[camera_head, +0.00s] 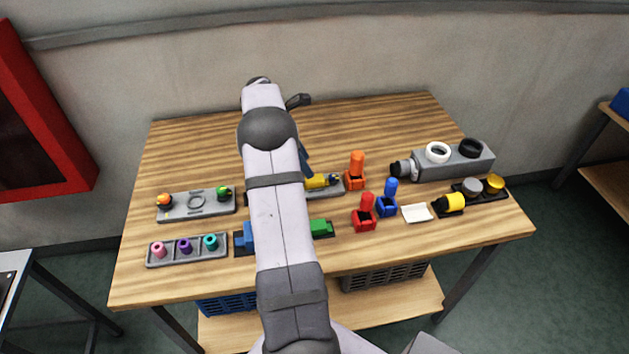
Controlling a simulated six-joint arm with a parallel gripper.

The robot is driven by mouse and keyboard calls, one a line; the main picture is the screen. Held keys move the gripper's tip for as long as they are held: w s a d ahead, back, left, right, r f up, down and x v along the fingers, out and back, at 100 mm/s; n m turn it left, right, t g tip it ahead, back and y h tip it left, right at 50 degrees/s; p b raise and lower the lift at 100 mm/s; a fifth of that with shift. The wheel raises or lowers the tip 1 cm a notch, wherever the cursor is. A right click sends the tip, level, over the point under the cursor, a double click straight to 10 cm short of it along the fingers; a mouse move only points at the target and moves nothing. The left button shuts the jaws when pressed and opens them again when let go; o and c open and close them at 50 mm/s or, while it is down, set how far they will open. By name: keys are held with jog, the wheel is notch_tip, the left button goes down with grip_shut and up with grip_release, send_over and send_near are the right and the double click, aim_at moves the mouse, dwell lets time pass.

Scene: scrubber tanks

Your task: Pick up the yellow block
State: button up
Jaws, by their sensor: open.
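A yellow block-like piece (316,181) lies on a grey tray (354,184) near the middle of the table, just right of my arm. A small dark fitting sits at its right end. My arm crosses in front and hides the tray's middle. My gripper (304,160) shows only as a dark sliver beside the arm, seemingly just above and left of the yellow piece. It is open, and most of it is hidden. I cannot tell whether it touches the piece.
A blue block (243,237) and a green block (320,228) flank my arm. Orange, red and blue upright pieces (388,198) stand close on the right. A yellow cylinder (453,202) and a grey housing (455,162) are farther right. The table's back (350,118) is clear.

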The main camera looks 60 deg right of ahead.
aim_at(315, 181)
jog(key=shift+p+x, duration=1.7)
jog(key=shift+x, duration=1.75)
jog(key=shift+w+a, duration=0.1)
jog(key=shift+w, duration=0.1)
grip_shut()
